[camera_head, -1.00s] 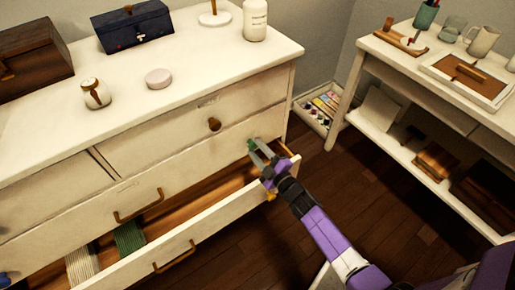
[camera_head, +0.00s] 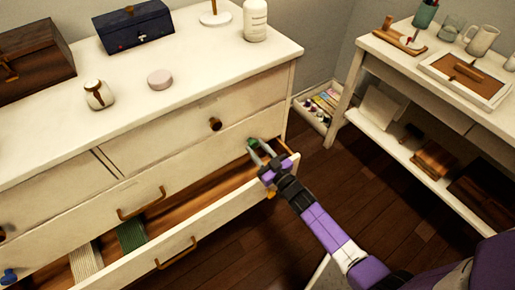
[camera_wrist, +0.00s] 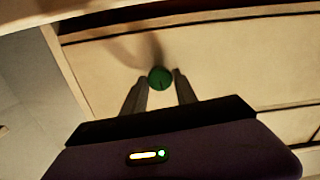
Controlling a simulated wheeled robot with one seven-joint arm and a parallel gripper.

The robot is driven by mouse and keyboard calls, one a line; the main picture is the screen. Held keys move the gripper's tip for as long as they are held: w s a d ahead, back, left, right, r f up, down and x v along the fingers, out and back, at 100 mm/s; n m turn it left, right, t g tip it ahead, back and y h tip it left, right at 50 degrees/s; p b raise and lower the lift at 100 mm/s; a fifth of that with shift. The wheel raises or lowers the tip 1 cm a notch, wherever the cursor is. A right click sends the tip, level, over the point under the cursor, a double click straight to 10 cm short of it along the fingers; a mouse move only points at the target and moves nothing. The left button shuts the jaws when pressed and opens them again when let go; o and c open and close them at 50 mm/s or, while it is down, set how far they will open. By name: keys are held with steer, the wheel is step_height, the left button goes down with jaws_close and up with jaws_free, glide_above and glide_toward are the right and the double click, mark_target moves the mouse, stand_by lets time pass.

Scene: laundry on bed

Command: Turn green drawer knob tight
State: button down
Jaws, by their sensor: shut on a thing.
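The green knob (camera_head: 253,143) sits on a white drawer front near the right end of the white dresser (camera_head: 276,104). It also shows as a round green disc in the wrist view (camera_wrist: 160,77). My gripper (camera_head: 257,146) reaches in from the lower right, above the pulled-out bottom drawer (camera_head: 206,225). In the wrist view my gripper's fingertips (camera_wrist: 161,74) stand on either side of the knob, shut on it. How tight the knob is cannot be seen.
The bottom drawer, open below my arm, holds a green folded cloth (camera_head: 131,236) and a pale one (camera_head: 86,261). A brown knob (camera_head: 215,124) is on the drawer above.

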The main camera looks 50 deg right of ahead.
steer(key=shift+s+f+m, duration=0.1)
steer(key=shift+m, duration=0.6)
steer(key=c, duration=1)
jaws_free()
steer(key=shift+o, duration=0.2)
steer(key=v, duration=0.7)
steer(key=shift+s+p, duration=0.35)
steer(key=shift+p, duration=0.05)
steer(key=shift+a, duration=0.1)
